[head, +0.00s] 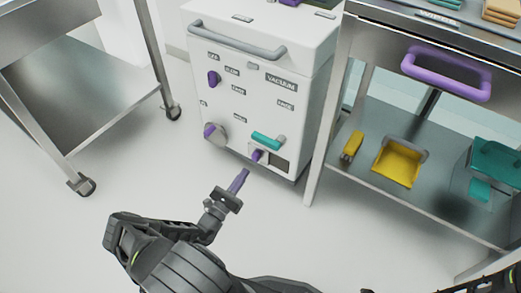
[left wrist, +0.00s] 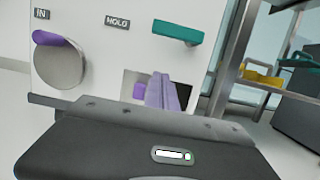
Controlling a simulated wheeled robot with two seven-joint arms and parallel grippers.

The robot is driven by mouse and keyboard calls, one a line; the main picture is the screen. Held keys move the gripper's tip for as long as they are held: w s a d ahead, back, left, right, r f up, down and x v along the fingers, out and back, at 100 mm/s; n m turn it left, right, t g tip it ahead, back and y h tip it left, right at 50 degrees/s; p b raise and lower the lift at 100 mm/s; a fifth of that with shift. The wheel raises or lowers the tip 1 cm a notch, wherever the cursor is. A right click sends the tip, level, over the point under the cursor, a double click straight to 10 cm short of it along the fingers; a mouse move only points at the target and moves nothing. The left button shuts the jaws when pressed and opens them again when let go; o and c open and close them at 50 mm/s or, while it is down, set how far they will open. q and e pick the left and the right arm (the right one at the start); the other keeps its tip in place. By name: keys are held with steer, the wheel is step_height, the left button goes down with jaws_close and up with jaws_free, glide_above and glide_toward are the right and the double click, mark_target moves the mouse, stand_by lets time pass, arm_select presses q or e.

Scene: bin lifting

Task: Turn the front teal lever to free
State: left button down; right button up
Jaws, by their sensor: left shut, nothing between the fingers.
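The teal lever (head: 265,140) is on the lower front of the white vacuum cabinet (head: 245,60). It lies near horizontal, its bar reaching left from a grey pivot. In the left wrist view the teal lever (left wrist: 178,32) is at the top, with a HOLD label (left wrist: 117,21) left of its free end. My left gripper (head: 238,182) is shut and empty, with slim purple fingers, in front of and below the lever and apart from it. In the left wrist view the shut fingers (left wrist: 165,93) point toward the cabinet below the lever. My right gripper is not in view.
A purple knob (head: 257,155) sits just below the lever, beside a dark panel opening. A round grey dial (head: 215,133) with a purple grip is to the left.

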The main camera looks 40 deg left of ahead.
arm_select(q)
steer(key=shift+w, duration=0.1)
steer(key=w+r+b, duration=0.3)
steer(key=w+r, duration=0.3)
steer(key=w, duration=0.3)
steer(key=shift+w+r, duration=0.2)
steer(key=shift+w, duration=0.05)
stand_by(0.4)
steer(key=shift+a+r+m+p, duration=0.1)
steer(key=shift+r+m+p, duration=0.1)
steer(key=shift+m+p, duration=0.2)
